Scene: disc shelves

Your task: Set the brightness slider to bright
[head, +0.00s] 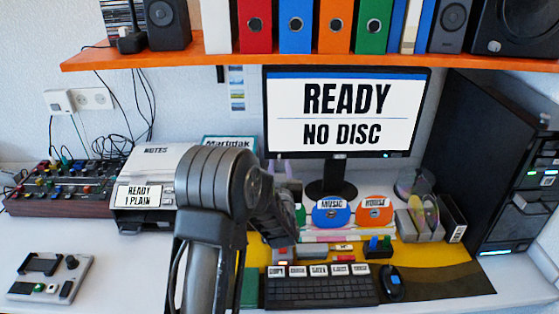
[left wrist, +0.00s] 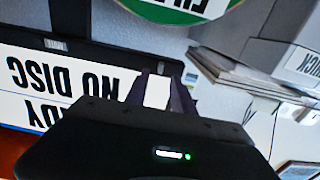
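No slider with a readable brightness mark shows in either view. The monitor (head: 345,112) reads "READY / NO DISC" on a white screen; its screen (left wrist: 40,92) also shows upside down in the left wrist view. A grey control panel (head: 50,277) with a black cradle, a knob and small buttons lies at the lower left. My left gripper (head: 280,168) is in front of the monitor's lower left corner. In the left wrist view, its two dark purple fingers (left wrist: 160,93) stand apart with only the white screen seen between them. My right gripper is not in view.
A keyboard (head: 320,291) with labelled keys and a mouse (head: 391,284) lie on a yellow and dark mat. Labelled discs (head: 330,212) stand behind. A mixer (head: 75,185) and a printer (head: 150,195) are left. A black tower (head: 490,150) is right. An orange shelf (head: 190,55) overhangs the desk.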

